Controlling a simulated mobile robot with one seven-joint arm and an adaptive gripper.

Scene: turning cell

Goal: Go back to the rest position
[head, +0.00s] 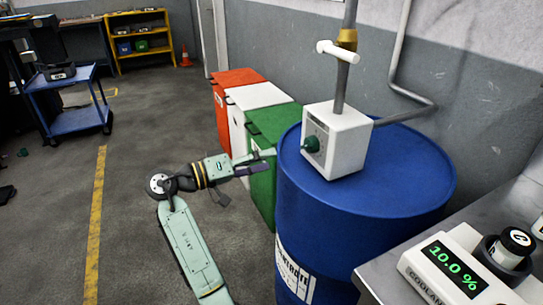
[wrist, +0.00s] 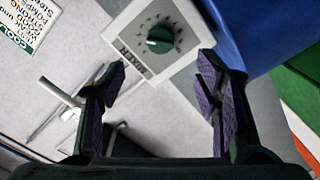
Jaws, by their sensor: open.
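My gripper (head: 256,164) is left of the blue drum, in front of the green bin in the head view. In the wrist view my gripper (wrist: 163,85) is open, with purple-padded fingers apart and nothing between them. A white box with a green knob (head: 311,144) stands on top of the drum. In the wrist view the knob (wrist: 160,40) shows beyond the fingertips, in the gap between them, not held. My arm reaches up from the bottom of the head view, bent at the elbow.
The blue drum (head: 360,215) stands close on the right. Red (head: 222,105), white and green bins line the wall behind. A bench with a display reading 10.0 % (head: 455,268) is at lower right. A blue cart (head: 75,120) stands left; the floor between is mostly clear.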

